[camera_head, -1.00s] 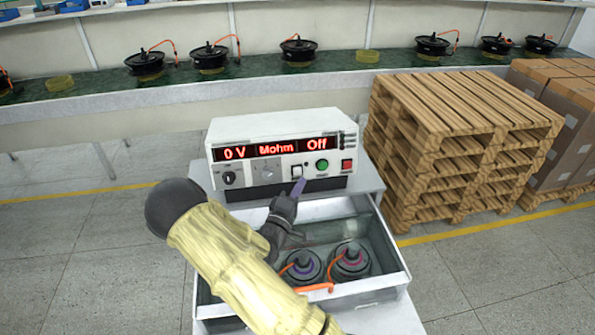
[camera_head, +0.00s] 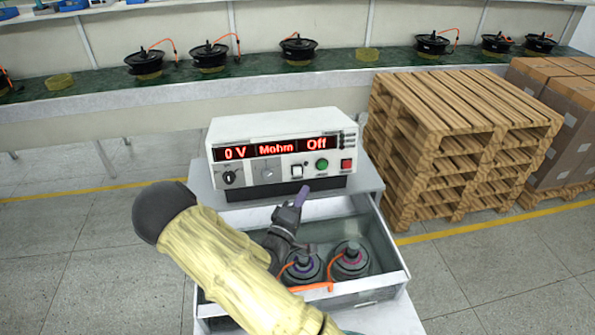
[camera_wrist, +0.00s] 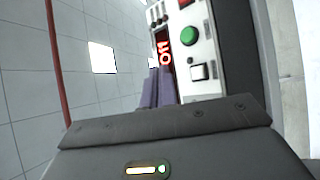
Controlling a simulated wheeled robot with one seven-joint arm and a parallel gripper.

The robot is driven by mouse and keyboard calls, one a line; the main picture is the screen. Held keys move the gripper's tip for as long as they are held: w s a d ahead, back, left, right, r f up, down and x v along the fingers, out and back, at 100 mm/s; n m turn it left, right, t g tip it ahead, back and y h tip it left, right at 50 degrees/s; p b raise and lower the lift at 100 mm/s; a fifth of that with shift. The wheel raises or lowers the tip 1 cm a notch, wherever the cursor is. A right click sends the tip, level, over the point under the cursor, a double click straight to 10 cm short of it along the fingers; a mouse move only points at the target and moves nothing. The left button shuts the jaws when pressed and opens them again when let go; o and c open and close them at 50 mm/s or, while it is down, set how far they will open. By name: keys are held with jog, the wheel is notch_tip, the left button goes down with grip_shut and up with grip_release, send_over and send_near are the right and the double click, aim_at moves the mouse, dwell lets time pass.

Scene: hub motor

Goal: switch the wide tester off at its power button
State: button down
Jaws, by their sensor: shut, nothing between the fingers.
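The wide tester (camera_head: 276,128) is a white box on top of a grey cart. Its red display reads "0 V", "Mohm" and "Off". On its front are a white square button (camera_head: 297,171), a green round button (camera_head: 322,164), a red square button (camera_head: 347,164) and a black knob (camera_head: 229,177). My gripper (camera_head: 301,196) is shut and empty, its purple fingertips just below and in front of the white button, apart from the panel. In the wrist view the purple fingers (camera_wrist: 158,88) show beside the panel, with the white button (camera_wrist: 199,72) and the green button (camera_wrist: 190,36).
Below the tester an open drawer (camera_head: 398,284) holds two dark motors with orange cables (camera_head: 350,262). Stacked wooden pallets (camera_head: 440,150) and cardboard boxes (camera_head: 575,120) stand at the right. A green-topped bench with several hub motors (camera_head: 432,45) runs behind. Floor at the left is clear.

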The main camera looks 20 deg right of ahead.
jog(key=s, duration=0.3)
jog(key=shift+a+r, duration=0.3)
jog(key=shift+r, duration=0.05)
dwell(1.0)
